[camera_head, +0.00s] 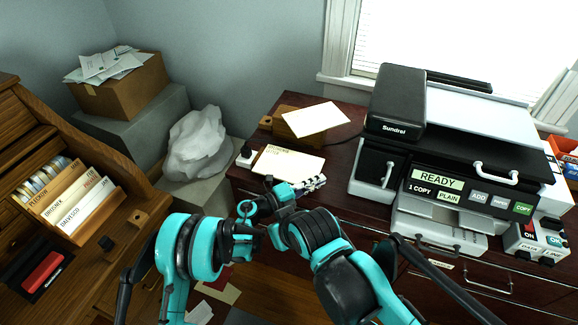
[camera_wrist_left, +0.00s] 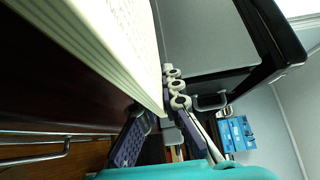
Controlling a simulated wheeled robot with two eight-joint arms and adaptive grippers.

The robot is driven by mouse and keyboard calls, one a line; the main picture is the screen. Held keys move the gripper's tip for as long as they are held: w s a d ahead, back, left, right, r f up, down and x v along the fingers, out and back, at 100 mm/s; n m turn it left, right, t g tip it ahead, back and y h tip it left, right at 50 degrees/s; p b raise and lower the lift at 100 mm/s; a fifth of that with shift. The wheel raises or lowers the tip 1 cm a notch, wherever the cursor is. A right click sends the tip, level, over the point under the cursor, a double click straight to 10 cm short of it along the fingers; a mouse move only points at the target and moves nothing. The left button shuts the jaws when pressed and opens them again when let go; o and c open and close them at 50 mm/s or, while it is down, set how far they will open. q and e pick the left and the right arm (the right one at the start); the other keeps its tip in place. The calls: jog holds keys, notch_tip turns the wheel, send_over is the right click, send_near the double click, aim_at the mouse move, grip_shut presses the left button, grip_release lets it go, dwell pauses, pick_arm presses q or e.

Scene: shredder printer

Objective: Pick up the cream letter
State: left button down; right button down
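A cream letter (camera_head: 314,119) lies tilted on a small wooden stand at the back of the dark desk. In front of it is a cream paper stack (camera_head: 288,163) with dark print on its top; its layered edge fills the upper left of the left wrist view (camera_wrist_left: 105,45). My left gripper (camera_head: 308,185) is at the stack's front right edge. In the wrist view the left gripper's fingers (camera_wrist_left: 168,150) are spread apart, with no letter seen between them. Whether they touch the stack is unclear. I cannot make out my right gripper.
A printer (camera_head: 440,180) reading READY stands right of the stack. A dark stamp-like object (camera_head: 245,155) stands at its left. A wooden file rack (camera_head: 85,205) and a box of papers (camera_head: 120,85) are at the left. Desk space between stack and printer is narrow.

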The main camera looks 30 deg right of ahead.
dwell(0.3)
pick_arm(q)
notch_tip(320, 180, up, 10)
jog(key=p, duration=0.4)
